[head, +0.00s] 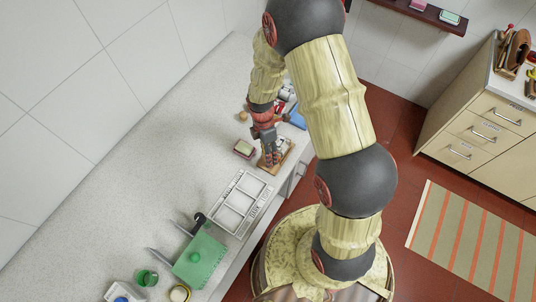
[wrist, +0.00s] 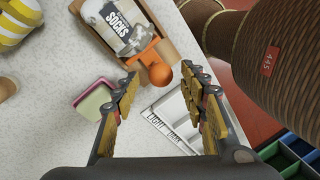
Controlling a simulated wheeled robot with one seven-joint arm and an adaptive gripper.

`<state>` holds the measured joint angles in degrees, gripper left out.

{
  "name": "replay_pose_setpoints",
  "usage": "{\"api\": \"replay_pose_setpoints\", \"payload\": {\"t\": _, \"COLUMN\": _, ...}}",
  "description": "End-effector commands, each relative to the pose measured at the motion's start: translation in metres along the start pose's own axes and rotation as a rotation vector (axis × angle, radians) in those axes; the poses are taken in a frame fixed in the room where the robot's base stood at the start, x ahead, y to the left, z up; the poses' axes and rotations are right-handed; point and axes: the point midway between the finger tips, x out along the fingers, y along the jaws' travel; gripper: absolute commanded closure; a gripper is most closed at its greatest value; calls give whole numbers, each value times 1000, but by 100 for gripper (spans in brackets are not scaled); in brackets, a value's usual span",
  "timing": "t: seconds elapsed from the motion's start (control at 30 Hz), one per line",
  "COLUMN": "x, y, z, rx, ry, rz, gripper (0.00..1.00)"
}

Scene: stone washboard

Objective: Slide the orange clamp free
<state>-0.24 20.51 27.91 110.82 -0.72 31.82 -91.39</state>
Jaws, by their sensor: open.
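The orange clamp (wrist: 152,62) sits at the mouth of a clear bag labelled SOCKS (wrist: 118,22) in the wrist view. Its round orange knob points toward my gripper. The bag lies on a wooden tray (wrist: 162,17), which also shows in the head view (head: 286,161). My gripper (wrist: 160,78) is open, with one finger on each side of the knob; I cannot tell whether either touches it. In the head view, my gripper (head: 271,160) is over the tray and hides the clamp.
A white sorting tray (head: 238,203) with lettered edges lies close by on the counter. A pink and green block (head: 244,147) sits left of the wooden tray. A green box (head: 200,260) stands farther along. The counter toward the wall is mostly clear.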

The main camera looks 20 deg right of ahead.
Motion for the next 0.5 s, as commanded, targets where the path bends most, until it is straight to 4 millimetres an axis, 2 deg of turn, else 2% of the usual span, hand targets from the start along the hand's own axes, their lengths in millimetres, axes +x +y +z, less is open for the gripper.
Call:
{"api": "replay_pose_setpoints", "payload": {"t": 0.13, "x": 8, "y": 0, "z": 0, "rx": 0, "ry": 0, "rz": -1, "gripper": 57}}
{"api": "replay_pose_setpoints", "payload": {"t": 0.37, "x": 8, "y": 0, "z": 0, "rx": 1, "ry": 0, "rz": 0, "gripper": 57}}
{"api": "replay_pose_setpoints", "payload": {"t": 0.5, "x": 8, "y": 0, "z": 0, "rx": 1, "ry": 0, "rz": 0, "gripper": 64}}
